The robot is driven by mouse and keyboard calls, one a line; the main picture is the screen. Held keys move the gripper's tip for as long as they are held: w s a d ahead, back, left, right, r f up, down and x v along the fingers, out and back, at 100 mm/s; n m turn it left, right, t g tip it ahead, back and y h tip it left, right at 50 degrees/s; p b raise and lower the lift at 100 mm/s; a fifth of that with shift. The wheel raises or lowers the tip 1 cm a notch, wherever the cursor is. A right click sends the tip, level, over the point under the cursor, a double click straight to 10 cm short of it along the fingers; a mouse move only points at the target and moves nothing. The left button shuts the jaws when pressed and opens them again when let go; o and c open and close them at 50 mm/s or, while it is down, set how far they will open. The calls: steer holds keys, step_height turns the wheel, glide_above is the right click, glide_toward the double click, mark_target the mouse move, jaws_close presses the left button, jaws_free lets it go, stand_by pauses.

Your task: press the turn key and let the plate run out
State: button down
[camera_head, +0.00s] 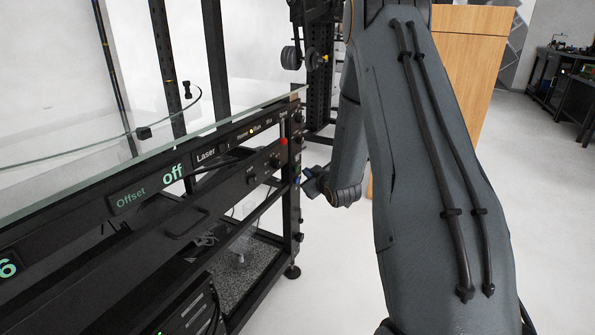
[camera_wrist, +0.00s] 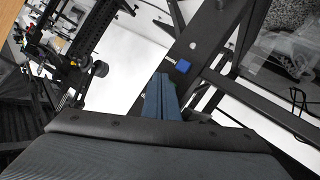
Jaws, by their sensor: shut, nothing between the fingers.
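A blue square key (camera_wrist: 183,66) sits on a black panel in the wrist view, with a small white label beside it too small to read. I cannot tell for sure that it is the turn key. My gripper's blue fingers (camera_wrist: 162,97) are shut and empty, and their tips point towards the blue key, appearing just short of it. In the head view my gripper (camera_head: 305,183) is beside the right end post of the black frame, mostly hidden by my own wrist. I cannot make out the turning plate in either view.
The black frame (camera_head: 150,215) fills the left, with a glass top (camera_head: 110,167), a lit display reading "Offset off" (camera_head: 146,186) and a red part (camera_head: 284,141) near its right end. A wooden cabinet (camera_head: 472,60) stands behind my arm.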

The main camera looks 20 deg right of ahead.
steer(key=shift+s+d+p, duration=0.45)
steer(key=shift+s+d, duration=0.35)
steer(key=shift+s, duration=0.2)
steer(key=shift+s+d+p, duration=0.45)
steer(key=shift+s+d, duration=0.3)
steer(key=shift+s, duration=0.25)
stand_by(4.0)
